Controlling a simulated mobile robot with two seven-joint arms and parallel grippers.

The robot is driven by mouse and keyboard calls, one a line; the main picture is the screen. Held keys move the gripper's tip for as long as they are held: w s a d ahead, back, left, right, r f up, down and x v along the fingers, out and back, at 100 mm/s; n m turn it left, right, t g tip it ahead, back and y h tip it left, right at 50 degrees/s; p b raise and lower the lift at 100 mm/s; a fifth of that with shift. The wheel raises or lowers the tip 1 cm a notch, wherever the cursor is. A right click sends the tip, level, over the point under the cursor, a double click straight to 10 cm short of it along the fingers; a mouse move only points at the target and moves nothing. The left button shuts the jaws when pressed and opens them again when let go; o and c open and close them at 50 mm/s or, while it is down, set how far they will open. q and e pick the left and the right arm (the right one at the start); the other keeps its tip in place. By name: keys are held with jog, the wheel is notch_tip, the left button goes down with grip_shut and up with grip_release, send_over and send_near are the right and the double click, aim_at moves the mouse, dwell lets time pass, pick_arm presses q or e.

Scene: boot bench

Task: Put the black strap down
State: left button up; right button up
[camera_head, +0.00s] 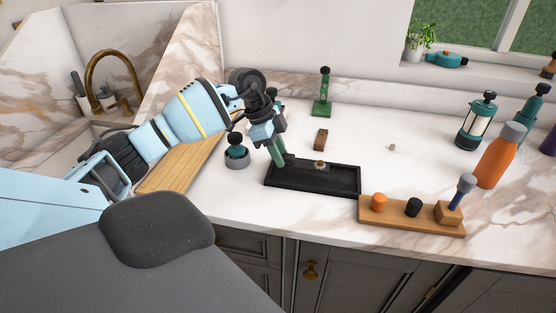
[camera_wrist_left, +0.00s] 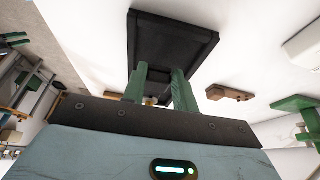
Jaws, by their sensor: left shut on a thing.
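My left gripper (camera_head: 279,161) points down at the left end of a black rectangular tray (camera_head: 345,190). Its green fingers are shut on a dark piece (camera_head: 291,158), which seems to be the black strap. The strap blends into the black tray, so its outline and whether it touches the tray floor cannot be told. In the left wrist view the two fingers (camera_wrist_left: 161,75) stand apart in front of the tray (camera_wrist_left: 172,40), and the strap is not clear between them. My right gripper is not in view.
A small brass-coloured knob (camera_head: 320,163) shows in the tray. A wooden holder (camera_head: 397,217) with several pieces stands right of it. A brown block (camera_head: 320,138) and a green stand (camera_head: 322,107) are behind. The counter's middle right is mostly clear.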

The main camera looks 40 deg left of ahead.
aim_at(283, 172)
pick_arm(q)
jog(key=shift+w+a, duration=0.25)
jog(key=shift+a, duration=0.25)
jog(key=shift+f, duration=1.8)
jog(key=o, duration=1)
jog(key=shift+o, duration=0.2)
jog(key=v, duration=1.2)
jog(key=shift+s+d, duration=0.1)
jog(key=shift+d, duration=0.05)
